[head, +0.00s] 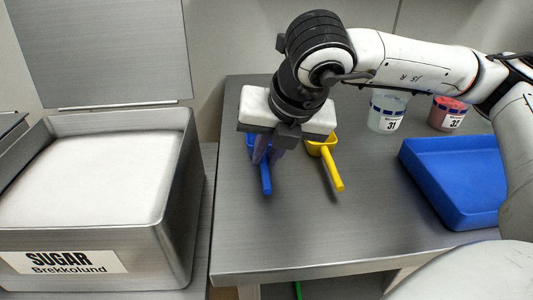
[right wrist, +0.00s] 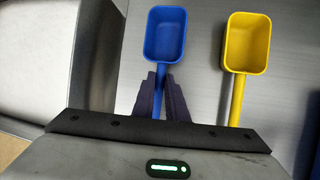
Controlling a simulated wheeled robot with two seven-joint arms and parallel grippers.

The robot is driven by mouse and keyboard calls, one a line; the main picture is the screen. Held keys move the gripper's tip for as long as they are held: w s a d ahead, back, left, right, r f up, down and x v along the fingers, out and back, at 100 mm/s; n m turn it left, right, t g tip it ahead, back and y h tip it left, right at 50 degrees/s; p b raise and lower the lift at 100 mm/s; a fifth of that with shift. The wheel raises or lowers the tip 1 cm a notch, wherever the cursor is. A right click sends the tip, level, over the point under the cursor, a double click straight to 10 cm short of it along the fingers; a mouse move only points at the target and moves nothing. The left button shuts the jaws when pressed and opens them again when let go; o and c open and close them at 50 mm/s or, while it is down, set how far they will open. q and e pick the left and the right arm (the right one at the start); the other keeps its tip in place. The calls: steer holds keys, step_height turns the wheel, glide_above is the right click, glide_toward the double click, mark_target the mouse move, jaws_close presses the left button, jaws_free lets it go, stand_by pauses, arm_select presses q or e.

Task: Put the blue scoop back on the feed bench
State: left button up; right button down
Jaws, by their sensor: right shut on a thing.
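The blue scoop (head: 266,180) is at the left part of the grey metal feed bench (head: 300,230), its handle pointing to the front. In the right wrist view the scoop's empty bowl (right wrist: 165,34) faces up. My right gripper (head: 267,156) is above the bench with its fingers pointing down. In the right wrist view its two dark fingers (right wrist: 161,80) are shut on the blue scoop's handle, just behind the bowl. I cannot tell whether the scoop touches the bench top. My left gripper is not in view.
A yellow scoop (head: 330,165) lies close to the right of the blue one. An open bin of sugar (head: 90,170) stands left of the bench. Tub 31 (head: 386,115), red tub 32 (head: 447,115) and a blue tray (head: 460,180) are to the right. The bench front is clear.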

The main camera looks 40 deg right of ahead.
steer(key=c, duration=1.8)
jaws_free()
steer(key=shift+f, duration=0.1)
steer(key=shift+o, duration=0.2)
steer(key=p+v, duration=0.1)
steer(key=v, duration=1.1)
steer(key=shift+a, duration=0.1)
